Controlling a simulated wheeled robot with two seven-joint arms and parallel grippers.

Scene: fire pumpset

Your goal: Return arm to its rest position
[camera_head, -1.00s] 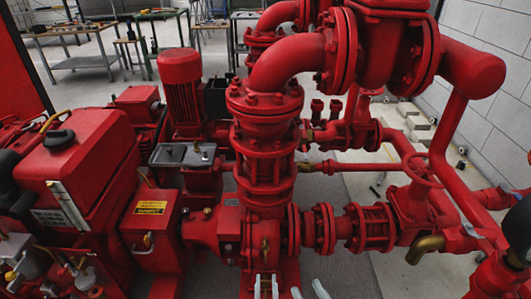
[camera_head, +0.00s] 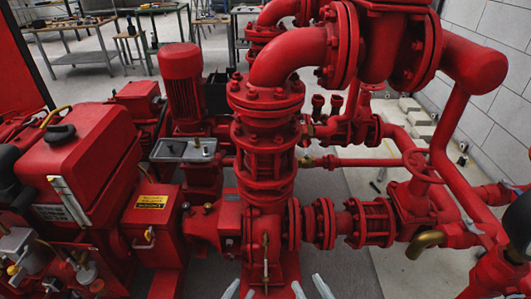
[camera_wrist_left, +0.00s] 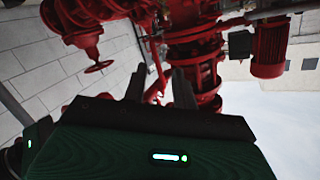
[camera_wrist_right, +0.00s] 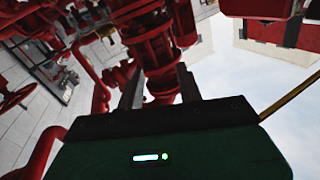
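My left gripper (camera_head: 239,291) shows only as pale fingertips at the bottom edge of the head view, left of centre. In the left wrist view its two dark fingers (camera_wrist_left: 160,86) stand apart with nothing between them. My right gripper (camera_head: 311,289) shows as fingertips at the bottom edge, right of the left one. In the right wrist view its fingers (camera_wrist_right: 159,86) are also apart and empty. Both grippers are in front of the red pump column (camera_head: 265,190), and I see no contact. The arms behind the fingertips are mostly out of the head view.
A red engine block (camera_head: 80,170) fills the left. A flanged pipe with a handwheel (camera_head: 423,166) and a brass elbow (camera_head: 425,243) stands at the right. A small lever (camera_head: 265,252) hangs on the pump casing between the grippers. Workbenches (camera_head: 80,55) stand far behind.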

